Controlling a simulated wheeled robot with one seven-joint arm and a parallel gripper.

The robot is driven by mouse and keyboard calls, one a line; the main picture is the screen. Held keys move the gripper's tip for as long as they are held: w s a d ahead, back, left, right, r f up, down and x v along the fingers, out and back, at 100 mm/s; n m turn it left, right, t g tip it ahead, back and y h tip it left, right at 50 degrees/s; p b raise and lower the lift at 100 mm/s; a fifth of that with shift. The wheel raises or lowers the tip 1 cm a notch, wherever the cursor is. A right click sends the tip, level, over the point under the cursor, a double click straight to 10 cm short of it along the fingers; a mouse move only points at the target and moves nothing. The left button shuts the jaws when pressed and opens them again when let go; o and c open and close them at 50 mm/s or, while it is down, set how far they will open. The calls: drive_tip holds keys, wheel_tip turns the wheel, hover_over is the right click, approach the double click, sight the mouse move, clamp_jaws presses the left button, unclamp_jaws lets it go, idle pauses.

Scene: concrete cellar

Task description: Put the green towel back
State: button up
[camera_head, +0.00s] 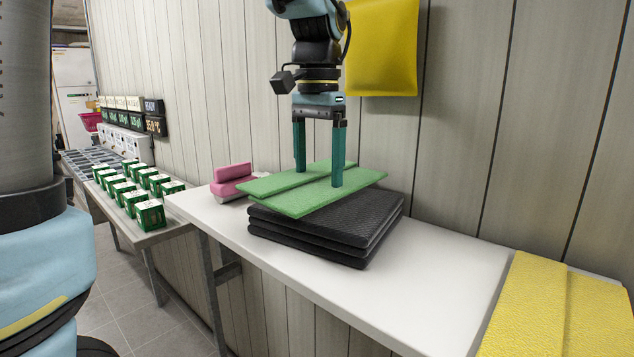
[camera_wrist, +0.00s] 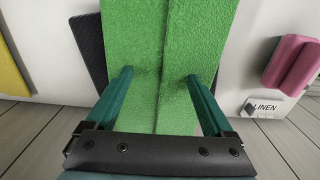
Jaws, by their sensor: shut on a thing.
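The green towel (camera_head: 302,190) is folded flat with a seam along its middle. It is over a stack of dark grey folded towels (camera_head: 335,225), slightly tilted; I cannot tell whether it touches the stack. My gripper (camera_head: 318,178) points down, its two teal fingers closed on the green towel. In the wrist view the green towel (camera_wrist: 150,60) fills the middle between the fingers of my gripper (camera_wrist: 160,80) and hides most of the dark stack (camera_wrist: 92,45).
A yellow folded towel (camera_head: 545,310) lies at the right end, and a yellow cloth (camera_head: 382,48) hangs on the wall. Green-and-white boxes (camera_head: 150,214) stand on a lower left table. A "LINEN" label (camera_wrist: 264,107) shows.

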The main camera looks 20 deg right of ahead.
sight(318, 174)
drive_tip(key=shift+f, duration=1.4)
drive_tip(key=shift+f, duration=0.15)
drive_tip(key=o, duration=1.2)
drive_tip(key=shift+c, duration=0.2)
wheel_tip(318, 174, up, 12)
drive_tip(key=shift+r, duration=0.2)
